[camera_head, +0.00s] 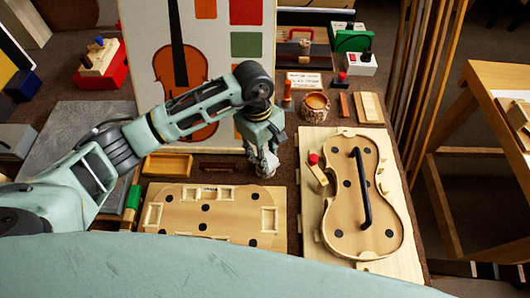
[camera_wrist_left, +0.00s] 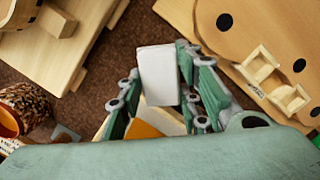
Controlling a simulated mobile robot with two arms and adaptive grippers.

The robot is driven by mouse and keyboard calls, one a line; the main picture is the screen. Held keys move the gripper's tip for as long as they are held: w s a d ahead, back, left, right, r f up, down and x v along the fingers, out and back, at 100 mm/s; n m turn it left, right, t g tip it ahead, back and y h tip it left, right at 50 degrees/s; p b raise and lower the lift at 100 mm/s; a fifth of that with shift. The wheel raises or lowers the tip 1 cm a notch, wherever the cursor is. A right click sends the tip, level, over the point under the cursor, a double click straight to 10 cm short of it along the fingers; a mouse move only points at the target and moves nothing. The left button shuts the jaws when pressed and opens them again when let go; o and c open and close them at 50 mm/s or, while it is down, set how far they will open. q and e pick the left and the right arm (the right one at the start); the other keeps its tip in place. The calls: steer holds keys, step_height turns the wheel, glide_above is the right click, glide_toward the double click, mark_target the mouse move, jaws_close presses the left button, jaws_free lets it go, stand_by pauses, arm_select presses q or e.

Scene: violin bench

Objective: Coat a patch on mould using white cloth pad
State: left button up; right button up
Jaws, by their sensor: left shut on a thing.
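My left gripper (camera_head: 265,162) is shut on the white cloth pad (camera_wrist_left: 160,75), with a finger on each side of it in the left wrist view (camera_wrist_left: 164,100). In the head view it hangs at the far right corner of the flat wooden mould (camera_head: 228,215), beside its edge. The pad is mostly hidden there. The mould has black round spots and small wooden blocks along its edge, and also shows at upper right in the left wrist view (camera_wrist_left: 248,30). I cannot tell the pad's height above the bench. My right gripper is out of view.
A violin-shaped piece with a black handle (camera_head: 365,190) lies on a pale board right of the mould. A bark-sided pot (camera_head: 316,108) stands behind that board. A shallow wooden tray (camera_head: 167,166) sits behind the mould, before the violin poster (camera_head: 228,15).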

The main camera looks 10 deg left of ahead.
arm_select(q)
steer(key=shift+f+b, duration=0.35)
stand_by(1.3)
steer(key=shift+s+f+b, duration=0.1)
steer(key=shift+b, duration=0.25)
stand_by(0.6)
steer(key=shift+r+p, duration=0.55)
steer(key=shift+r, duration=0.6)
steer(key=shift+r+p, duration=0.95)
steer(key=shift+r, duration=1.5)
